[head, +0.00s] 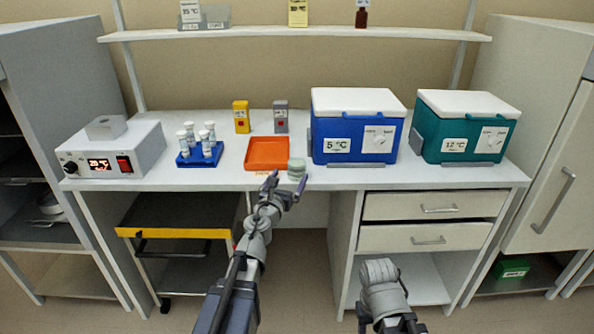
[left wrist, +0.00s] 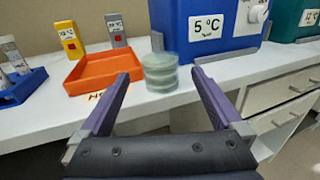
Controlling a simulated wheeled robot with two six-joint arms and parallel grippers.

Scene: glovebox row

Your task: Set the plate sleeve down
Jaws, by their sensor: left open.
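The plate sleeve (head: 297,169) is a short stack of pale green round plates. It stands upright on the white bench between the orange tray (head: 267,154) and the blue 5 °C cooler (head: 357,125). In the left wrist view the plate sleeve (left wrist: 160,72) shows beyond and between the open fingers. My left gripper (head: 284,190) is open at the bench's front edge, just in front of the stack; its fingers (left wrist: 160,88) hold nothing. My right arm shows at the lower right in the head view, but its gripper fingers cannot be made out.
The orange tray is empty. A blue rack (head: 200,152) of white-capped tubes, a heater block (head: 112,147), yellow (head: 241,117) and grey (head: 281,117) devices and a teal 12 °C cooler (head: 466,127) stand on the bench. A black cart (head: 180,215) is below.

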